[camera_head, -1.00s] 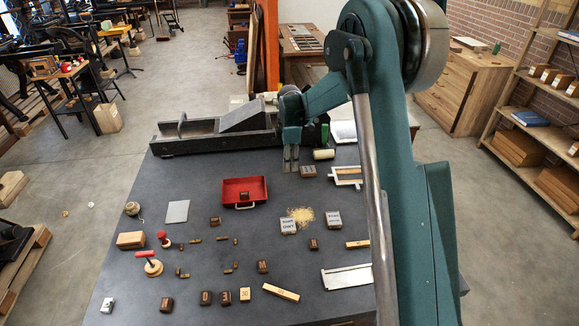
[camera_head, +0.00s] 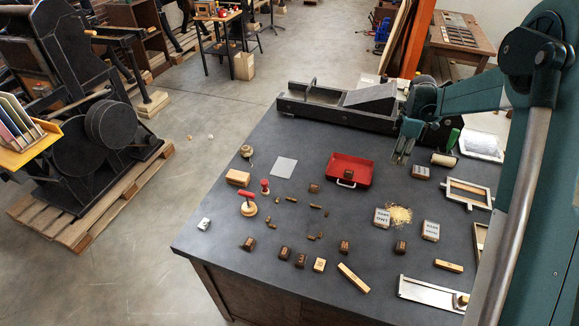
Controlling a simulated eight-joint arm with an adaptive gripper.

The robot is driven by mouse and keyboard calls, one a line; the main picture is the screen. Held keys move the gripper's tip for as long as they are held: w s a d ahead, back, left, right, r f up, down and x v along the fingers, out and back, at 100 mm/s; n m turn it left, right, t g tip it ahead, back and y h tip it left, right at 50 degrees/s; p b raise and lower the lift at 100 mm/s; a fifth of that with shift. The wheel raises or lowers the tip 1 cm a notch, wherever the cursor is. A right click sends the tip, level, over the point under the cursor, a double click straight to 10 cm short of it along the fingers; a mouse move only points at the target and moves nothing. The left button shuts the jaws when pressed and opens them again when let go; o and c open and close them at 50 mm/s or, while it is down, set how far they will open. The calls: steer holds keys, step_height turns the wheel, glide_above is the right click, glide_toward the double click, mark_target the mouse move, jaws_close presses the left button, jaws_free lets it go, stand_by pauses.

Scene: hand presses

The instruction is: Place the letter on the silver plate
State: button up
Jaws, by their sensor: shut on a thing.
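My gripper (camera_head: 402,159) hangs over the back part of the dark workbench, right of the red tray. Its fingers are close together and point down. What is between them is too small to make out, so I cannot tell whether it is the letter. A flat, plain silver-grey plate (camera_head: 284,167) lies on the bench to the left of the red tray, with nothing visible on it. My gripper is well to the right of this plate. Several small brass-coloured pieces (camera_head: 290,199) and dark lettered blocks (camera_head: 300,260) lie on the bench.
A long black press bed (camera_head: 325,108) runs along the bench's back edge. A red-handled stamp (camera_head: 248,204) stands nearer the front left. Bare bench (camera_head: 240,270) shows there.

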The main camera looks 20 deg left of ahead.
steer(key=s+a, duration=0.2)
steer(key=a, duration=1.3)
steer(key=s+a+p, duration=0.1)
steer(key=s+a, duration=0.2)
steer(key=a, duration=1.2)
steer(key=s+a, duration=0.3)
steer(key=a, duration=1.2)
steer(key=shift+a+r+m+p, duration=0.3)
steer(key=shift+p, duration=0.1)
steer(key=shift+s, duration=0.1)
glide_above(284, 167)
steer(key=shift+a+f, duration=0.1)
steer(key=shift+f, duration=3.05)
steer(key=shift+f, duration=0.1)
steer(key=shift+f+p, duration=0.4)
steer(key=shift+f, duration=1.4)
steer(key=shift+f, duration=0.1)
steer(key=o, duration=0.4)
steer(key=shift+c, duration=0.2)
steer(key=o, duration=0.3)
